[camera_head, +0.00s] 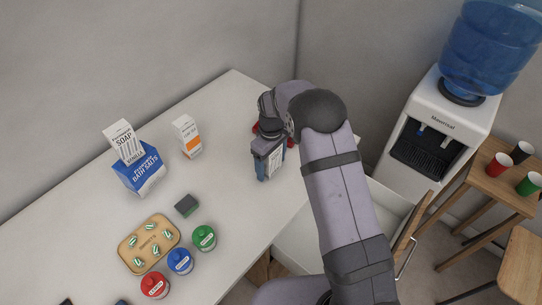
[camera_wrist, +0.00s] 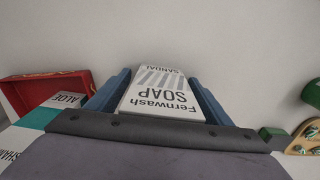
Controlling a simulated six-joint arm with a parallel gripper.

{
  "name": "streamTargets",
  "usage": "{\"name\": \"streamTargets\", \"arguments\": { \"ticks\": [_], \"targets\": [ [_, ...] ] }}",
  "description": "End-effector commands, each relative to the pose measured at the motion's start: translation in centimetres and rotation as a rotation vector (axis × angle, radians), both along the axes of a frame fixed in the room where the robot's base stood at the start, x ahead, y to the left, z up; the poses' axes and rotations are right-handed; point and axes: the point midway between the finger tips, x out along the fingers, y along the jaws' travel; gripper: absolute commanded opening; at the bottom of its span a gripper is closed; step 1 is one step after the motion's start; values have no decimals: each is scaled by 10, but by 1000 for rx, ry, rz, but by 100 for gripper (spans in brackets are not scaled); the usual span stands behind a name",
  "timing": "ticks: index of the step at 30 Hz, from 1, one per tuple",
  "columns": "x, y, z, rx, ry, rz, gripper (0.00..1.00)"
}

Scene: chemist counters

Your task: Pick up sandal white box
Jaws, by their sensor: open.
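The sandal white box (camera_wrist: 160,95), printed "Fernwash SOAP SANDAL", shows in the wrist view between the two blue fingers of my gripper (camera_wrist: 160,78). The fingers are open, one along each side of the box. I cannot tell whether they touch it.
A red tray (camera_wrist: 50,90) and a teal-and-white aloe box (camera_wrist: 35,125) are close on the left in the wrist view.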

Motion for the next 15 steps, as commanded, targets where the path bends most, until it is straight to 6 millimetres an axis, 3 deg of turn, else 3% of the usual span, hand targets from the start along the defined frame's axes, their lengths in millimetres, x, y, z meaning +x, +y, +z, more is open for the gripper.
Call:
{"name": "streamTargets", "arguments": {
  "ticks": [6, 12, 15],
  "targets": [
    [0, 0, -1, 1, -1, 0, 71],
    [0, 0, -1, 0, 0, 0, 28],
    [0, 0, 0, 0, -1, 0, 28]
  ]
}}
